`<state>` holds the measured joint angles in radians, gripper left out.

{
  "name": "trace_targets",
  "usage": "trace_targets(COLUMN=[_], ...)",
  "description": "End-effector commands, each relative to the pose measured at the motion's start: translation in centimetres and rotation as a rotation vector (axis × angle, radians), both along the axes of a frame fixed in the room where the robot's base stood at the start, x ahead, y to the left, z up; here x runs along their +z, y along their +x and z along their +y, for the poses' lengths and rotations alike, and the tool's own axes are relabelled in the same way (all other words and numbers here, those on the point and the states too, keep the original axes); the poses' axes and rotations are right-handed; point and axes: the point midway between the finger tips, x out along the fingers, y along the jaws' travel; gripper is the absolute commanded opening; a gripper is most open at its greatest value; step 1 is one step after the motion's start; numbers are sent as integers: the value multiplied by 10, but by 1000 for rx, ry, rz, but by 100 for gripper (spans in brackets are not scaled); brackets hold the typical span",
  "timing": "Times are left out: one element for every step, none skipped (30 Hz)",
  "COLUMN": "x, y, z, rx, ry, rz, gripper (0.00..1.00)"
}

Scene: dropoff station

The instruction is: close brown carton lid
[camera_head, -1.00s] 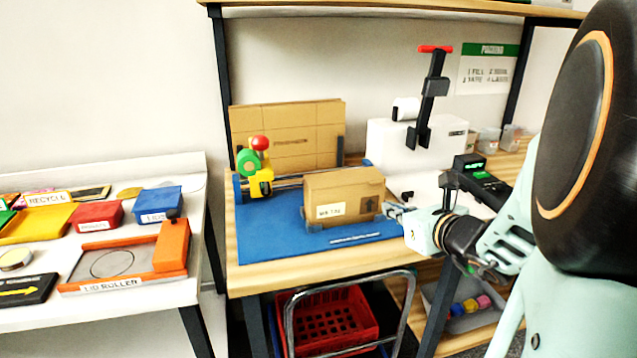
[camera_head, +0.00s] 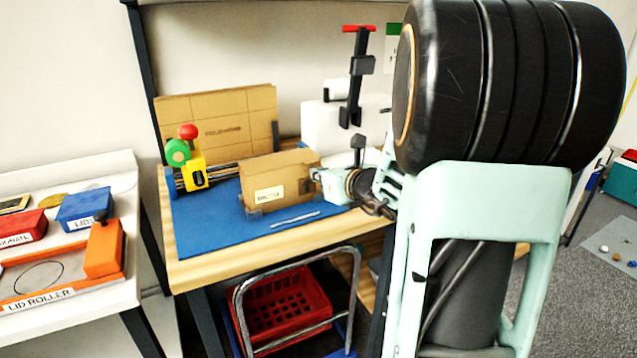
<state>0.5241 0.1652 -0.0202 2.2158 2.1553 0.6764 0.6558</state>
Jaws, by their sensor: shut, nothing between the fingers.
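The brown carton (camera_head: 284,178) stands upright on the blue mat (camera_head: 207,234) on the wooden bench, with a white label on its front face. Its top looks flat, but I cannot tell from this angle whether every lid flap is down. My gripper (camera_head: 316,176) is at the right end of the carton, near its upper right edge. Its fingers are small in the view and partly hidden by my wrist. It is shut with nothing held; I cannot tell whether it touches the carton.
A tape dispenser (camera_head: 190,160) with green, red and yellow parts stands left of the carton. Flat cardboard sheets (camera_head: 217,122) lean behind. A white machine (camera_head: 318,123) stands behind my gripper. A red crate (camera_head: 283,310) sits below the bench. The mat's front left is clear.

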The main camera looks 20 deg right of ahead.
Motion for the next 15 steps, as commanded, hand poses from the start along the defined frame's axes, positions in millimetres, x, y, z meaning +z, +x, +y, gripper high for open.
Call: trace_targets(x=[6,8,9,10,11,11,11,11,11,11,11,11,11,11,11], y=[0,0,0,0,0,0,0,0,0,0,0,0,0,0,0], z=[0,0,0,0,0,0,0,0,0,0,0,0,0,0,0], rx=[0,0,0,0,0,0,0,0,0,0,0,0,0,0,0], ry=[1,0,0,0,0,0,1,1,1,1,1,1,1,1,1], rz=[0,0,1,1,1,2,2,2,2,2,2,2,2,2,2], gripper=[0,0,0,0,0,0,0,0,0,0,0,0,0,0,0])
